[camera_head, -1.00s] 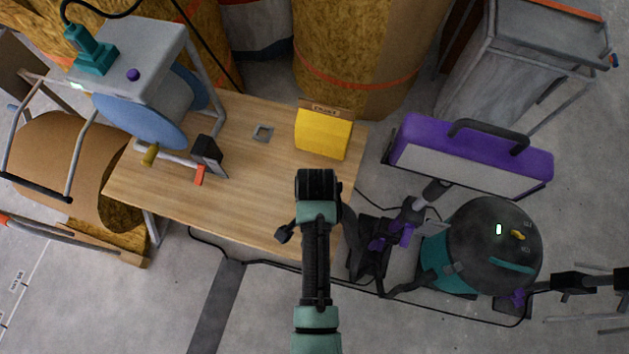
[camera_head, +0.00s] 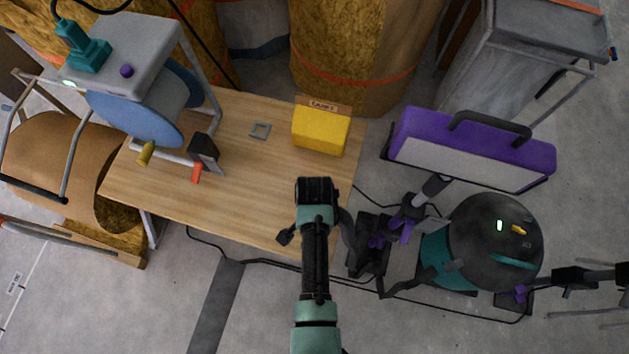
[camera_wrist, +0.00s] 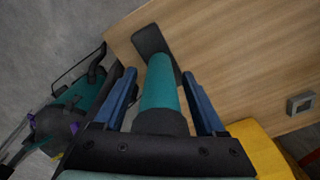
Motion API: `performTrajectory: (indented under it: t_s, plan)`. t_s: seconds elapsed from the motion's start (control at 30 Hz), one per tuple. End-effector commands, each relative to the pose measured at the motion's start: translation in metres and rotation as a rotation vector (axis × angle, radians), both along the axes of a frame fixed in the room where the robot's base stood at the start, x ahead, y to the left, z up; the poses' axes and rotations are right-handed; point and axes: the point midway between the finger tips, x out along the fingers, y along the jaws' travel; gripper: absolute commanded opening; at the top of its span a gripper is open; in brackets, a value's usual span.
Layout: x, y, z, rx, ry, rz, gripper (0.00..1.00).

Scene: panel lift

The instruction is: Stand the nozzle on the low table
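The nozzle (camera_wrist: 160,85) is a teal tube with a black collar and a flat black foot. The foot points away from the palm, over the wood. In the head view only the black foot (camera_head: 285,237) shows beside my arm, near the table's front edge. I cannot tell whether it touches the top. The low table (camera_head: 235,205) has a light wooden top, also in the wrist view (camera_wrist: 245,60). My fingertips are hidden in the head view.
A yellow box (camera_head: 321,131) and a small grey square frame (camera_head: 260,130) sit toward the table's back. A machine with a blue disc (camera_head: 135,118) fills its left end. A teal and black vacuum (camera_head: 495,242) and a purple case (camera_head: 470,150) stand right. The table's front middle is bare.

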Motion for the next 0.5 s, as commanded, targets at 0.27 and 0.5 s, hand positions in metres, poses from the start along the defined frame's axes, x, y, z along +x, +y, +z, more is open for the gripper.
performTrajectory:
  t_s: [0.27, 0.5]
  plan:
    - [0.0, 0.0, 0.001, 0.0, 0.0, 0.0, 0.73]
    - [0.001, 0.0, 0.032, 0.0, -0.004, 0.0, 0.73]
